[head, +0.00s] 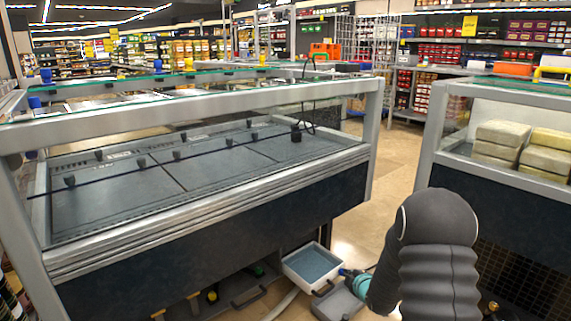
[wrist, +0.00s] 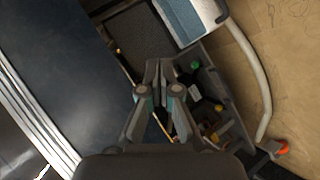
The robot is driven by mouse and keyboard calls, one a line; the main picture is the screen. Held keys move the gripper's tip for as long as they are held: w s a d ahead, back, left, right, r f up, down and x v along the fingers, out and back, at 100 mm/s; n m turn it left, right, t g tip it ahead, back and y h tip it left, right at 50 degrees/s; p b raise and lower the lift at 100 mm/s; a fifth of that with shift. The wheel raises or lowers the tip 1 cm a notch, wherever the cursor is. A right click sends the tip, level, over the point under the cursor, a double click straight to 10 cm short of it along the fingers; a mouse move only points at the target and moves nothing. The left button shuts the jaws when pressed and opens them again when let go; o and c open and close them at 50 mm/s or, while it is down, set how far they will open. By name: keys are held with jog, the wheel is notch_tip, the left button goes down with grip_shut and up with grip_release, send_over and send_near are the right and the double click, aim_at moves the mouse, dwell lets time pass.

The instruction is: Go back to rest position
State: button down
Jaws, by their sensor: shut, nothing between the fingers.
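My gripper (wrist: 159,66) points away from the camera in the wrist view. Its two grey fingers are shut with their tips close together and hold nothing. They are over or in front of an open grey drawer or tray (wrist: 240,122) with green, yellow and dark small items in it; the exact distance is unclear. In the head view my dark arm reaches down at the lower right. The gripper there is small and largely hidden, near a white tray with a blue-grey floor (head: 312,262).
A long glass-topped display case (head: 210,205) fills the left and centre. A second case (head: 505,195) with pale blocks (head: 500,140) stands at the right. Bare floor (head: 400,165) lies between them. A pale hose (wrist: 262,85) curves beside the trays. Stocked shelves stand behind.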

jog(key=s+r+m+g+h, duration=0.15)
jog(key=s+r+m, duration=0.25)
jog(key=s+r, duration=0.5)
jog(key=s+r+m+g+h, duration=0.1)
jog(key=s+r+m+h, duration=0.1)
jog(key=s+r+m, duration=0.65)
jog(key=s+a+r+m+g, duration=0.1)
jog(key=s+r, duration=0.1)
jog(key=s, duration=0.6)
jog(key=s+a+r+m+g+y, duration=0.1)
jog(key=s+a+r, duration=0.1)
jog(key=s, duration=0.6)
jog(key=s+a+r+m+g, duration=0.1)
jog(key=s+r+g, duration=0.1)
jog(key=s, duration=0.6)
jog(key=shift+s+a+r+m+b, duration=0.3)
jog(key=shift+a+r+m, duration=0.1)
jog(key=shift+r, duration=0.35)
